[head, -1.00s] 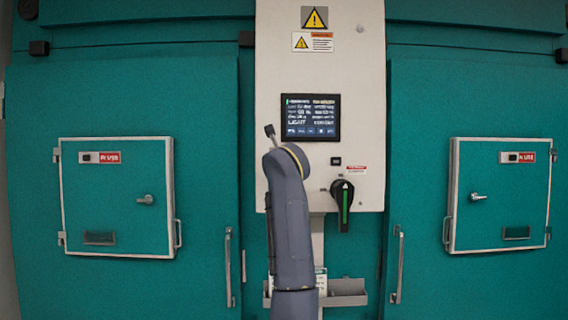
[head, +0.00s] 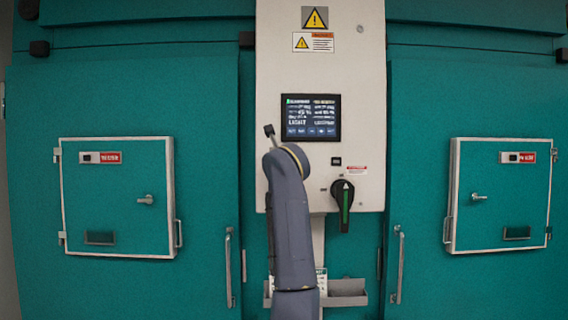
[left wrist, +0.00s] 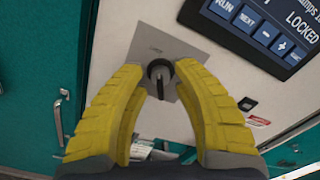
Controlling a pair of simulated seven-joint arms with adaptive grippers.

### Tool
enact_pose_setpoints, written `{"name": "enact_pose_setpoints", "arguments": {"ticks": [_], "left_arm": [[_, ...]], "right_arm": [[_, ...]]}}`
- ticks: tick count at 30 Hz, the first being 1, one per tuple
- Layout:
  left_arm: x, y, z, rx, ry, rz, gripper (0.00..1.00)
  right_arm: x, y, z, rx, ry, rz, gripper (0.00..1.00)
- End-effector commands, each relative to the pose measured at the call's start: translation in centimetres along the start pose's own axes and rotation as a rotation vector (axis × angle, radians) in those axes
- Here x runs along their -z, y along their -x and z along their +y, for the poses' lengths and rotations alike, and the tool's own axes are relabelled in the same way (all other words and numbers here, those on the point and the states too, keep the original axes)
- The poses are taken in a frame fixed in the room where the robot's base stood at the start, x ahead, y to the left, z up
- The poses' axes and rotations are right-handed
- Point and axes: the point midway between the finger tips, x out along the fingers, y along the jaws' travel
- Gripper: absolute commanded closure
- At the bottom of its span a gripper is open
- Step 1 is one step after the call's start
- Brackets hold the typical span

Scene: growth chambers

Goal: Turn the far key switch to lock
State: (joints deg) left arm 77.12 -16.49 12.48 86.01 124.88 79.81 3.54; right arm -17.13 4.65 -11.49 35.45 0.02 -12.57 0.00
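The key switch (left wrist: 160,72) is a round black switch with a key on a grey square plate (left wrist: 184,48), on the pale control panel. In the left wrist view my left gripper (left wrist: 161,78) has its two yellow fingers apart, one on each side of the switch. I cannot tell if either fingertip touches it. In the head view my grey arm (head: 291,230) stands before the panel (head: 360,80); the switch and the gripper's fingers are hidden there. The screen (left wrist: 262,20) beside the switch shows the word LOCKED. My right gripper is not in view.
A black rotary handle with a green stripe (head: 343,203) sits on the panel right of my arm. Teal doors with framed hatches stand on the left (head: 117,205) and right (head: 502,205). A grey tray (head: 347,290) is low beneath the panel.

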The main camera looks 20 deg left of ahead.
Motion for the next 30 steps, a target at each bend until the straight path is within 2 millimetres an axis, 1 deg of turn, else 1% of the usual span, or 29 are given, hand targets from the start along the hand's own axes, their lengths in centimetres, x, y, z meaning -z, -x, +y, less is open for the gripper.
{"name": "enact_pose_setpoints", "arguments": {"ticks": [4,8,15,21,25,30], "left_arm": [[0.0,0.8,-0.1,0.001,0.0,-0.001,0.72],[0.0,2.5,-0.1,0.002,0.002,-0.002,0.72],[0.0,6.7,-0.1,0.002,0.002,-0.001,0.72],[0.0,9.6,-0.1,0.002,0.002,0.0,0.72],[0.0,10.9,0.0,0.001,0.001,0.0,0.72],[0.0,11.8,0.0,0.0,0.0,-0.001,0.72]], "right_arm": [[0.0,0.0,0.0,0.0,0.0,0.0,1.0],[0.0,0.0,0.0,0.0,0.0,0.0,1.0],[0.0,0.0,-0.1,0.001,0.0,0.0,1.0],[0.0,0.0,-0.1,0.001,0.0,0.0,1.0],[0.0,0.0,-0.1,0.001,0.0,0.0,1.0],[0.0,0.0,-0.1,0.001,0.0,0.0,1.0]]}}
